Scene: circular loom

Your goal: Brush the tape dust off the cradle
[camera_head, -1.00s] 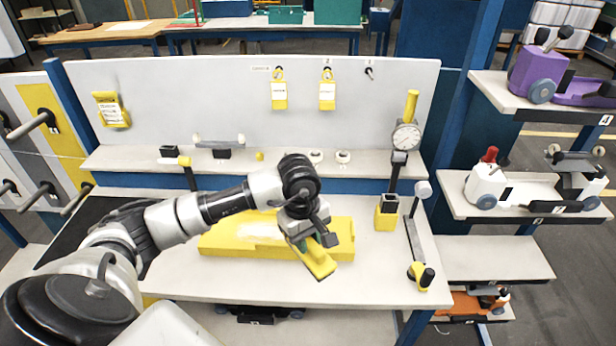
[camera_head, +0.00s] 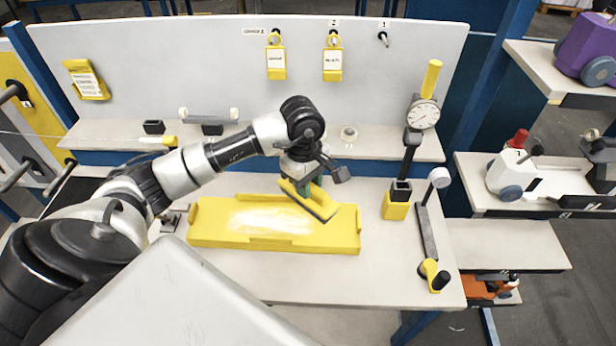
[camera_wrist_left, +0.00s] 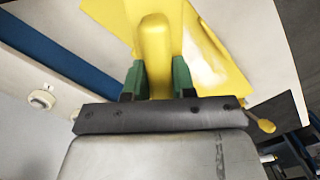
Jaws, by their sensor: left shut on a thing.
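The yellow cradle (camera_head: 330,236) lies on the white bench, with a pale patch of dust (camera_head: 268,220) on its upper face. My left gripper (camera_head: 305,190) is shut on the yellow handle of a brush (camera_head: 318,207) and holds it at the right part of the cradle. Whether the brush touches the cradle I cannot tell. In the left wrist view the green fingers (camera_wrist_left: 157,80) clasp the brush handle (camera_wrist_left: 154,45), and the cradle (camera_wrist_left: 215,65) with its pale patch shows beyond. My right gripper is not in view.
A dial gauge on a stand (camera_head: 423,115) and a lever tool with a yellow base (camera_head: 430,240) stand right of the cradle. A back panel (camera_head: 180,70) with yellow tags rises behind a narrow shelf (camera_head: 270,140). The bench front (camera_head: 300,280) is clear.

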